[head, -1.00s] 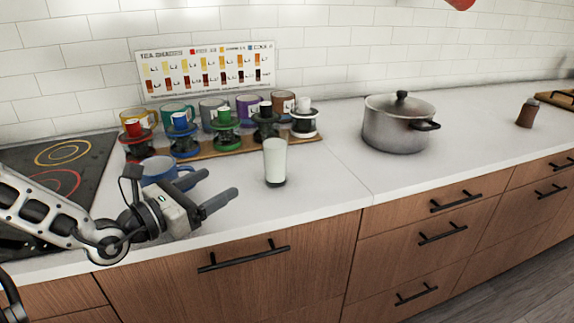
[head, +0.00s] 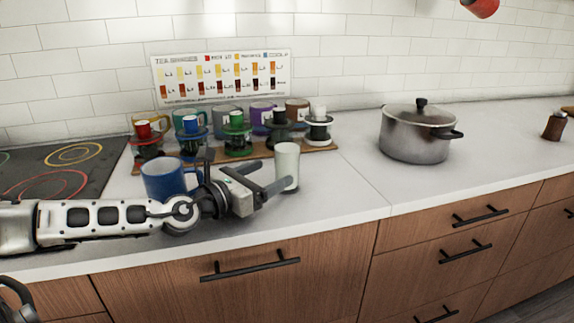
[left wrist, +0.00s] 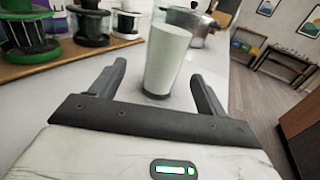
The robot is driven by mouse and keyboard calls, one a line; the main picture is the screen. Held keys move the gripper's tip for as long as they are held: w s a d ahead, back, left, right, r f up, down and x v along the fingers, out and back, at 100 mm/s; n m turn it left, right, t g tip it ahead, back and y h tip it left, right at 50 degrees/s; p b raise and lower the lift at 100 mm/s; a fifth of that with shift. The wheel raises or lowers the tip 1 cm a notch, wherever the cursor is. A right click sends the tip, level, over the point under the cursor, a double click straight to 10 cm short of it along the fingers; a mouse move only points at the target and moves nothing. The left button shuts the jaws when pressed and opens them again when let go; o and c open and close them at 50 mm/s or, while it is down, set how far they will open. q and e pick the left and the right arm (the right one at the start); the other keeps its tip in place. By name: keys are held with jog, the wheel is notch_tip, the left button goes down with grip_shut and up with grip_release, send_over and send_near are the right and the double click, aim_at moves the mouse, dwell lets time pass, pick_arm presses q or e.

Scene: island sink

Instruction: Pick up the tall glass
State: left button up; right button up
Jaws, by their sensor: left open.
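The tall glass (head: 287,163) stands upright on the white counter and looks filled with something pale. It also shows in the left wrist view (left wrist: 167,60), just ahead of and between my open fingers. My left gripper (head: 278,187) is open and empty, its fingers pointing at the lower part of the glass. In the left wrist view the gripper (left wrist: 158,88) has a finger on each side of the glass's lower part; I cannot tell whether either touches it.
A blue mug (head: 165,178) stands behind my left forearm. Several cups and coloured brewers line a wooden board (head: 318,147) behind the glass. A lidded pot (head: 416,136) stands to the right, with clear counter between. A black cooktop (head: 50,175) is at left.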

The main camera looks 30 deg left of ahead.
aim_at(277, 169)
pick_arm(q)
jog(key=shift+w+d, duration=0.1)
jog(key=shift+w, duration=0.1)
jog(key=shift+w+d+r+p, duration=0.15)
jog(key=shift+w+r+p, duration=0.05)
jog(key=shift+w+p, duration=0.2)
jog(key=p+x, duration=0.1)
jog(key=x, duration=0.2)
jog(key=shift+w+d+r+p, duration=0.1)
jog(key=shift+d+r+p, duration=0.05)
jog(key=shift+p, duration=0.25)
jog(key=shift+w+d+f, duration=0.15)
jog(key=shift+w+f, duration=0.1)
jog(key=shift+w, duration=0.4)
jog(key=c, duration=1)
jog(key=shift+c, duration=0.7)
jog(key=shift+r, duration=0.2)
